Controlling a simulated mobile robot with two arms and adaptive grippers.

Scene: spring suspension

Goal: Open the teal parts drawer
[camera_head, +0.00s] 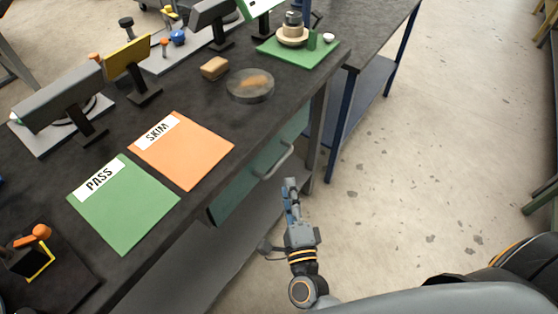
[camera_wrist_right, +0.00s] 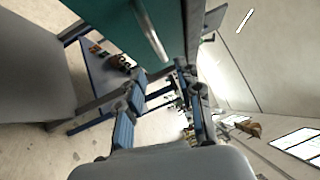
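The teal parts drawer (camera_head: 238,189) is set under the front edge of the dark workbench, and its front looks flush, so it appears closed. Its grey bar handle (camera_head: 275,163) runs along the front. My right gripper (camera_head: 290,187) is just in front of the drawer, close to the handle but apart from it. In the right wrist view, the teal front (camera_wrist_right: 95,22) and the handle (camera_wrist_right: 151,32) lie beyond the fingertips. The two fingers of the right gripper (camera_wrist_right: 160,76) are spread with nothing between them. My left gripper is not in view.
A blue-legged table (camera_head: 372,85) stands beyond the bench. The floor at right is mostly clear.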

